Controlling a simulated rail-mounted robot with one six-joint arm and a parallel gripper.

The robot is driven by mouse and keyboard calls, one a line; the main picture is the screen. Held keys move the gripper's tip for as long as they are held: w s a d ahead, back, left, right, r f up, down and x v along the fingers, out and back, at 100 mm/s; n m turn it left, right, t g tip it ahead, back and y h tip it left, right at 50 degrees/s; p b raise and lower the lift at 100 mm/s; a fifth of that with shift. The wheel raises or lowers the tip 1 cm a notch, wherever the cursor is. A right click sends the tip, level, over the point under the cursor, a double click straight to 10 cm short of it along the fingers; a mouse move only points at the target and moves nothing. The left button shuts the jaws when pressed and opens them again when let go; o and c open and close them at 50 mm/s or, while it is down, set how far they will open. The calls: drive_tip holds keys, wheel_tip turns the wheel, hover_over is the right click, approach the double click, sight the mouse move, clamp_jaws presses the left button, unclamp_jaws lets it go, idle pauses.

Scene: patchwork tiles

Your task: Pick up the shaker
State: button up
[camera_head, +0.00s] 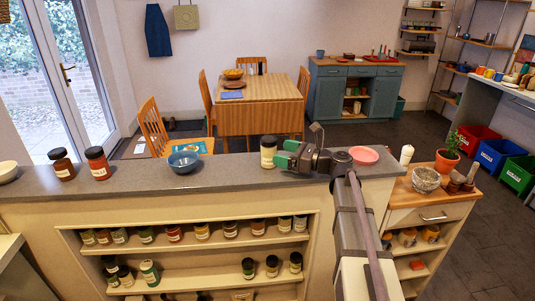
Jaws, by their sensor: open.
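My gripper (284,153) is open, with green fingers, low over the grey counter and pointing left. A cream jar-like container with a dark lid (268,152) stands upright on the counter right at the fingertips; whether it is between or just beyond them, I cannot tell. A slim white shaker-like container (406,155) stands upright farther right, behind the wooden cabinet's top and beyond my arm. No label naming a shaker can be read.
On the grey counter (225,180) are a blue bowl (184,162), a red-brown jar (97,163), a dark brown jar (62,165) and a pink dish (363,155) beside my wrist. A potted plant (447,160) and stone bowl (426,179) are right.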

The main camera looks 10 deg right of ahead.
sight(270, 150)
drive_tip(key=x, duration=0.5)
drive_tip(key=shift+w+a+f, duration=0.1)
drive_tip(key=shift+w+a, duration=0.05)
drive_tip(key=c, duration=1.1)
